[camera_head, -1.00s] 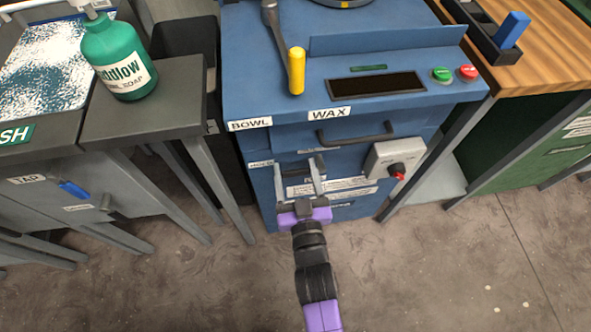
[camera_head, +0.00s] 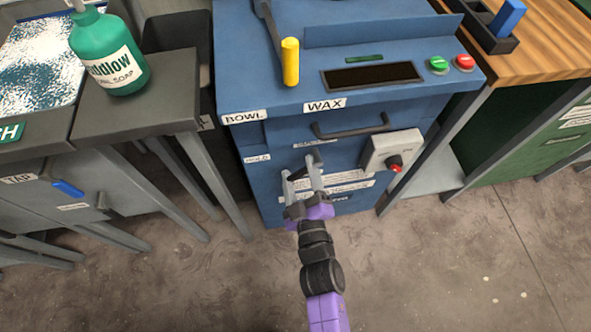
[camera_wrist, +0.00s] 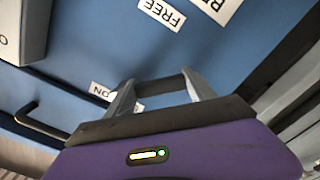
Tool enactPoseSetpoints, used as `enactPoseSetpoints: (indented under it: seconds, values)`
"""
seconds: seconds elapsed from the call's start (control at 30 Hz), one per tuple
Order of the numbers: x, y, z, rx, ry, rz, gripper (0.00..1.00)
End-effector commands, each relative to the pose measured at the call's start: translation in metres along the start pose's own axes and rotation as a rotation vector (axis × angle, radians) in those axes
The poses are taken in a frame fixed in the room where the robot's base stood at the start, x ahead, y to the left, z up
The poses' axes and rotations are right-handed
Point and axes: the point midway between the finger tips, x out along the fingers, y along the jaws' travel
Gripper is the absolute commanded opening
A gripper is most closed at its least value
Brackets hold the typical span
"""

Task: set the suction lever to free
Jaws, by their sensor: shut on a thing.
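The suction lever is a dark bar (camera_head: 300,166) low on the front of the blue cabinet (camera_head: 350,108). My gripper (camera_head: 301,163) reaches up to it from below, with the bar between its two grey fingers. In the wrist view, the dark bar (camera_wrist: 168,86) spans between the fingers of my gripper (camera_wrist: 160,92), which are shut on it. A FREE label (camera_wrist: 162,14) shows upside down at the top of the wrist view. A small HOLD label (camera_head: 257,158) is left of the lever in the head view. The lever's pivot is hidden.
A grey box with a red knob (camera_head: 393,164) is right of the lever. A dark drawer handle (camera_head: 352,128) is above it. A grey side table with a green soap bottle (camera_head: 110,62) stands left. The floor in front is clear.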

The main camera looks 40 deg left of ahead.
Motion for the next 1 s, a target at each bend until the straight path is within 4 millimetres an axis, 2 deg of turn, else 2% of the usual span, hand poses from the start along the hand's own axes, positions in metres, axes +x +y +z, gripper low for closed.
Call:
enactPoseSetpoints:
  seconds: [0.6,1.0]
  values:
    - [0.0,0.009,0.033,-0.562,0.001,0.0,0.0]
    - [0.0,0.016,0.042,-0.774,0.002,-0.001,0.0]
